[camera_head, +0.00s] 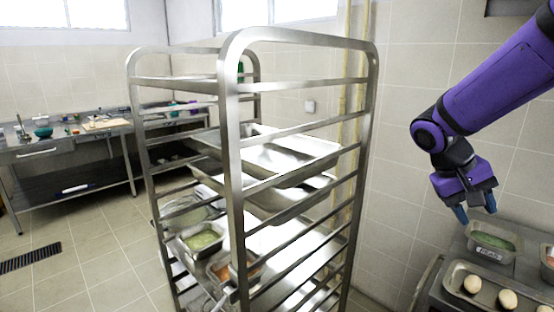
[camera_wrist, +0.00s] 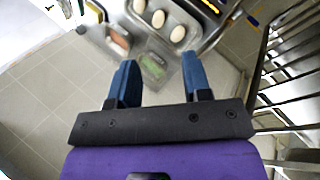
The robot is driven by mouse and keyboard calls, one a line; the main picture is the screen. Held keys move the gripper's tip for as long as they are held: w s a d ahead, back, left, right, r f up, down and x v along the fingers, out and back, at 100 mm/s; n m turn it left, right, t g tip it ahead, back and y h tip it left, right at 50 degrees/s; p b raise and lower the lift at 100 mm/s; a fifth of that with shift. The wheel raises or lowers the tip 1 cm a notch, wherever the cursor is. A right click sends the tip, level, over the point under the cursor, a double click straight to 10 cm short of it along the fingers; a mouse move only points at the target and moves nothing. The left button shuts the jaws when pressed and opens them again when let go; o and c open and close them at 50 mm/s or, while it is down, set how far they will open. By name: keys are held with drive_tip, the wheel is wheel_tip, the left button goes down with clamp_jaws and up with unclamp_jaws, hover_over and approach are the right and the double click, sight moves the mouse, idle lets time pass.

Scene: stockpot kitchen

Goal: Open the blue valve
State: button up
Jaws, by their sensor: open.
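No blue valve shows in either view. My gripper (camera_head: 476,212) is on the right in the head view, on the purple arm, pointing down above a counter. Its two blue fingers are apart with nothing between them.
A tall steel rack (camera_head: 234,150) with trays stands in the middle of the head view, left of my arm. A steel worktable (camera_head: 60,148) is at the far left. A floor grate (camera_head: 30,258) lies on open tiled floor.

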drive_tip(key=s+a+r+n+t+y, duration=0.1)
drive_tip(key=s+a+r+t+y, duration=0.2)
drive_tip(key=s, duration=0.4)
drive_tip(key=s+a+r+n+t+y, duration=0.1)
drive_tip(key=s+a+r+t+y, duration=0.1)
drive_tip(key=s, duration=0.6)
wheel_tip(320, 180, up, 2)
drive_tip(key=shift+a+r+t+y, duration=0.1)
drive_tip(key=shift+a+t+y, duration=0.3)
drive_tip(key=shift+a+t, duration=0.5)
drive_tip(key=shift+s+a+r+t, duration=0.1)
drive_tip(key=shift+s+a+t, duration=0.2)
drive_tip(key=shift+s+a, duration=0.1)
